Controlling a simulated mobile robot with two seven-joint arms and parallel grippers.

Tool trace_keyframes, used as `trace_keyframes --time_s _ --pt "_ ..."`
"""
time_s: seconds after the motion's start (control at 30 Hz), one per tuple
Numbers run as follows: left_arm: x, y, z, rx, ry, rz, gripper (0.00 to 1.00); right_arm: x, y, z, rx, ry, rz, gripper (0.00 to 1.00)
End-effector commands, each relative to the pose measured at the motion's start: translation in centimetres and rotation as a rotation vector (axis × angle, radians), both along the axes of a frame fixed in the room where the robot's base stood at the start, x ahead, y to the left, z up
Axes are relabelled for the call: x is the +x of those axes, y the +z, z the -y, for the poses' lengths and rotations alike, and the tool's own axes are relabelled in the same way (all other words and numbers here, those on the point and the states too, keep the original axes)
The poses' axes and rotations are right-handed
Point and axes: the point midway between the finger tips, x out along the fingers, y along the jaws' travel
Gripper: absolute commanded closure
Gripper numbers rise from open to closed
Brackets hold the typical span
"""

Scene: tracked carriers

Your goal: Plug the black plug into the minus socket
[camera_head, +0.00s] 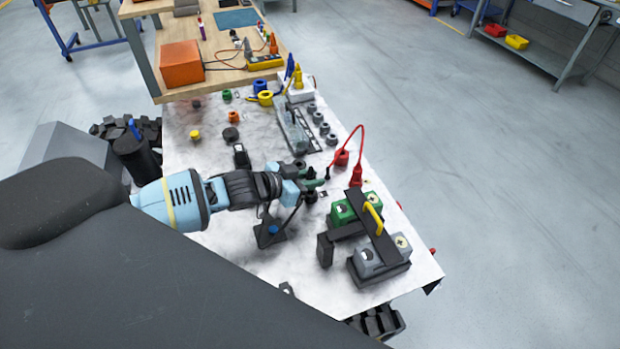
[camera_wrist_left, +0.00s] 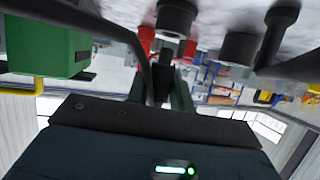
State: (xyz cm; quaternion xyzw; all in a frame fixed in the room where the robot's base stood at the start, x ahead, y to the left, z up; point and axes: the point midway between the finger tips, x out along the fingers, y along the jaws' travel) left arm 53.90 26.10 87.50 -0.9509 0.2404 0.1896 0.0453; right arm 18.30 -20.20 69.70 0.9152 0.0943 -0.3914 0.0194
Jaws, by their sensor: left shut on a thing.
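My left gripper (camera_head: 314,181) reaches in from the left, low over the white board, with its jaws shut. In the left wrist view the gripper (camera_wrist_left: 165,92) has its fingers closed around the dark end of a cable, the black plug (camera_wrist_left: 163,76). In the head view the fingers mostly hide the plug. A dark socket (camera_head: 310,196) stands just below the fingertips, partly covered. A small label lies beside it, its sign too small to read, so I cannot tell if this is the minus socket. The plug looks apart from any socket. My right gripper is out of view.
A red socket (camera_head: 341,158) and red plug (camera_head: 356,176) with a looped red cable stand right of the gripper. A carrier (camera_head: 376,232) with green and grey blocks and a yellow handle is nearer right. Grey knobs (camera_head: 319,118) line the strip behind.

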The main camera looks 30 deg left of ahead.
Motion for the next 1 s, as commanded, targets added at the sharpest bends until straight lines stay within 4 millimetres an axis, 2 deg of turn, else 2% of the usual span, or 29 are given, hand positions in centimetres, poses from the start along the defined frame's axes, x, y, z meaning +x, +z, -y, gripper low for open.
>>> trace_keyframes --time_s 1.0 --pt "-0.03 -0.58 -0.01 0.0 -0.001 -0.002 1.0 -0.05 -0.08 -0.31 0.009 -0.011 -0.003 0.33"
